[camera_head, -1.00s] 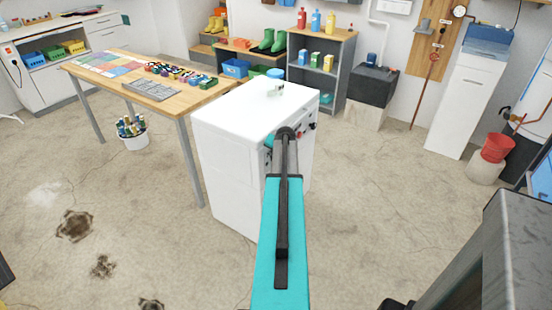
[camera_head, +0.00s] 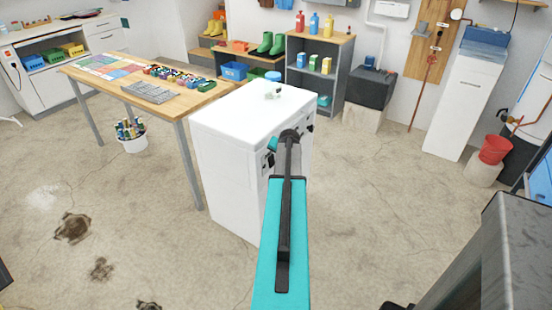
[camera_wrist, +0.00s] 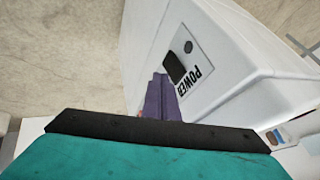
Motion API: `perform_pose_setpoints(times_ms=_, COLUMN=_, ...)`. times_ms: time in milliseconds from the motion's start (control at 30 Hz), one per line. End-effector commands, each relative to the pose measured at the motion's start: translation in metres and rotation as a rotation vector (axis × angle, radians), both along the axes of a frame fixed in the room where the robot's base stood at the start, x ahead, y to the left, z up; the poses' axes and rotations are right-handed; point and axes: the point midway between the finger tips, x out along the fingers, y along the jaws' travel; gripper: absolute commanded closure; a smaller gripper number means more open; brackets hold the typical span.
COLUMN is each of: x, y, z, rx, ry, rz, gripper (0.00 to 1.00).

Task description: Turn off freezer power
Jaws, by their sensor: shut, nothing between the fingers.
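The white freezer (camera_head: 226,165) stands in the middle of the head view, beside the wooden table. In the wrist view its front panel (camera_wrist: 222,62) carries the printed POWER label (camera_wrist: 188,82) and a black rocker-like switch (camera_wrist: 175,66), with a small dark round part above it. My gripper (camera_wrist: 159,80) shows as dark purple fingers, shut and empty, with the tips right by the lower side of the switch. I cannot tell whether they touch it. The switch position is unclear. My arm hides much of the freezer's front in the head view.
The wooden table (camera_head: 197,99) stands left of the freezer, with a white bucket (camera_head: 131,136) of bottles under it. A grey shelf unit (camera_head: 326,90) is behind. Open concrete floor (camera_head: 365,200) lies to the right, with a dark grey block (camera_head: 515,255) at the lower right.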

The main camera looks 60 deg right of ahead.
Motion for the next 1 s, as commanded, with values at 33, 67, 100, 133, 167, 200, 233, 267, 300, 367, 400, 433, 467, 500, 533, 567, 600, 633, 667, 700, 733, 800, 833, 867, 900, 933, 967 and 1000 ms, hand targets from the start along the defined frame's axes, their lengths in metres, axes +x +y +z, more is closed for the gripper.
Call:
perform_pose_setpoints(times_ms=33, x=-0.006, y=0.002, z=0.002, rx=0.000, ry=0.000, rz=-0.001, gripper=1.00)
perform_pose_setpoints(times_ms=67, x=-0.007, y=0.004, z=0.006, rx=-0.001, ry=-0.001, rz=0.000, gripper=1.00)
perform_pose_setpoints(times_ms=100, x=-0.008, y=0.006, z=0.012, rx=-0.002, ry=-0.002, rz=-0.001, gripper=1.00)
perform_pose_setpoints(times_ms=133, x=-0.009, y=0.008, z=0.015, rx=-0.002, ry=-0.002, rz=-0.001, gripper=1.00)
perform_pose_setpoints(times_ms=167, x=-0.010, y=0.010, z=0.019, rx=-0.003, ry=-0.001, rz=-0.001, gripper=1.00)
perform_pose_setpoints(times_ms=200, x=-0.011, y=0.012, z=0.024, rx=-0.002, ry=-0.001, rz=0.000, gripper=1.00)
perform_pose_setpoints(times_ms=233, x=-0.011, y=0.014, z=0.028, rx=-0.002, ry=-0.001, rz=0.001, gripper=1.00)
perform_pose_setpoints(times_ms=267, x=-0.012, y=0.016, z=0.032, rx=-0.002, ry=-0.001, rz=0.001, gripper=1.00)
perform_pose_setpoints(times_ms=300, x=-0.012, y=0.018, z=0.036, rx=-0.003, ry=0.000, rz=0.001, gripper=1.00)
perform_pose_setpoints(times_ms=367, x=-0.014, y=0.022, z=0.044, rx=-0.003, ry=0.000, rz=0.001, gripper=1.00)
perform_pose_setpoints(times_ms=400, x=-0.014, y=0.025, z=0.049, rx=-0.003, ry=0.000, rz=0.001, gripper=1.00)
perform_pose_setpoints(times_ms=433, x=-0.015, y=0.026, z=0.052, rx=-0.003, ry=0.000, rz=0.001, gripper=1.00)
perform_pose_setpoints(times_ms=467, x=-0.015, y=0.028, z=0.056, rx=-0.003, ry=0.000, rz=0.001, gripper=1.00)
perform_pose_setpoints(times_ms=500, x=-0.016, y=0.031, z=0.060, rx=-0.002, ry=-0.001, rz=0.002, gripper=1.00)
perform_pose_setpoints(times_ms=533, x=-0.016, y=0.032, z=0.064, rx=-0.002, ry=-0.001, rz=0.003, gripper=1.00)
perform_pose_setpoints(times_ms=567, x=-0.017, y=0.034, z=0.067, rx=-0.002, ry=-0.001, rz=0.003, gripper=1.00)
perform_pose_setpoints(times_ms=600, x=-0.017, y=0.036, z=0.071, rx=-0.002, ry=-0.001, rz=0.003, gripper=1.00)
perform_pose_setpoints(times_ms=633, x=-0.018, y=0.037, z=0.074, rx=-0.002, ry=-0.001, rz=0.003, gripper=1.00)
perform_pose_setpoints(times_ms=667, x=-0.018, y=0.039, z=0.077, rx=-0.001, ry=-0.001, rz=0.003, gripper=1.00)
perform_pose_setpoints(times_ms=700, x=-0.018, y=0.040, z=0.080, rx=-0.001, ry=-0.001, rz=0.003, gripper=1.00)
perform_pose_setpoints(times_ms=733, x=-0.019, y=0.041, z=0.082, rx=-0.002, ry=0.000, rz=0.004, gripper=1.00)
perform_pose_setpoints(times_ms=800, x=-0.019, y=0.043, z=0.086, rx=-0.001, ry=0.000, rz=0.005, gripper=1.00)
perform_pose_setpoints(times_ms=833, x=-0.020, y=0.043, z=0.087, rx=-0.001, ry=0.000, rz=0.005, gripper=1.00)
perform_pose_setpoints(times_ms=867, x=-0.020, y=0.044, z=0.088, rx=-0.001, ry=0.000, rz=0.005, gripper=1.00)
perform_pose_setpoints(times_ms=900, x=-0.020, y=0.044, z=0.089, rx=-0.001, ry=0.000, rz=0.005, gripper=1.00)
perform_pose_setpoints(times_ms=933, x=-0.020, y=0.044, z=0.090, rx=-0.001, ry=0.000, rz=0.005, gripper=1.00)
perform_pose_setpoints(times_ms=967, x=-0.020, y=0.045, z=0.090, rx=-0.001, ry=0.000, rz=0.005, gripper=1.00)
perform_pose_setpoints(times_ms=1000, x=-0.020, y=0.045, z=0.090, rx=-0.001, ry=0.000, rz=0.005, gripper=1.00)
